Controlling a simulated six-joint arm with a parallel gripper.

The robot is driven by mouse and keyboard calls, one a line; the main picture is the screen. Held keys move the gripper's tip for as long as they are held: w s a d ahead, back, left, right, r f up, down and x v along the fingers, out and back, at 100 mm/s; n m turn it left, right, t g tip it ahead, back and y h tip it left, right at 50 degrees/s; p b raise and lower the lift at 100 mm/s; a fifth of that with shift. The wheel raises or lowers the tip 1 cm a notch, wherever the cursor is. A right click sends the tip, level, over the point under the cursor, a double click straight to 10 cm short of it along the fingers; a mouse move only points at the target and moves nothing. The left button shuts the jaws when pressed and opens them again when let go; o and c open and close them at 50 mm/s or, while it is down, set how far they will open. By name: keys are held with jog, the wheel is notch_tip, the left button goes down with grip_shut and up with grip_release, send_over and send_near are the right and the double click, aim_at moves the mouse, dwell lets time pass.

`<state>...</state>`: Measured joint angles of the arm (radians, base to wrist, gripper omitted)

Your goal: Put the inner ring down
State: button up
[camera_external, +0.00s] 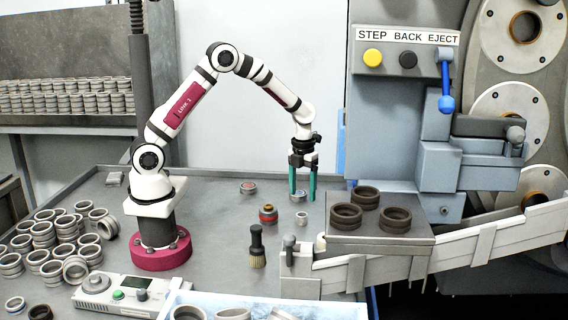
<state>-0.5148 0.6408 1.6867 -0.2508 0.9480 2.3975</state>
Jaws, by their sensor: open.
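My gripper (302,198) points straight down over the grey table, right of its middle. Its two teal fingers are apart, and it is open. A small pale round piece (302,195) shows low between the fingertips; I cannot tell whether it touches them or is the inner ring. Three dark rings lie on a grey block to the right of my gripper: a left one (346,216), a back one (368,197) and a right one (395,220). Many metal rings (42,242) are heaped at the left of the table.
Small fixtures stand near my gripper: a flat disc (248,187), a red and brass piece (267,214), a silver piece (301,218) and a brush (257,246). The grey block (375,240), a sloping chute (470,246) and the grinder (425,120) bound the right side. A control box (122,295) sits in front.

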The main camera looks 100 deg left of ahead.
jog(key=s+d+r+n, duration=0.6)
jog(key=d+r, duration=0.3)
jog(key=r, duration=0.3)
jog(key=s+d+n+y, duration=0.1)
jog(key=s+d+n, duration=0.3)
jog(key=s, duration=0.5)
jog(key=s+d+r+n, duration=0.1)
jog(key=s+d+n, duration=0.3)
jog(key=s+n, duration=0.4)
jog(key=shift+s+d+n+y, duration=0.35)
jog(key=shift+s+n+y, duration=0.05)
jog(key=shift+s, duration=0.3)
dwell(4.4)
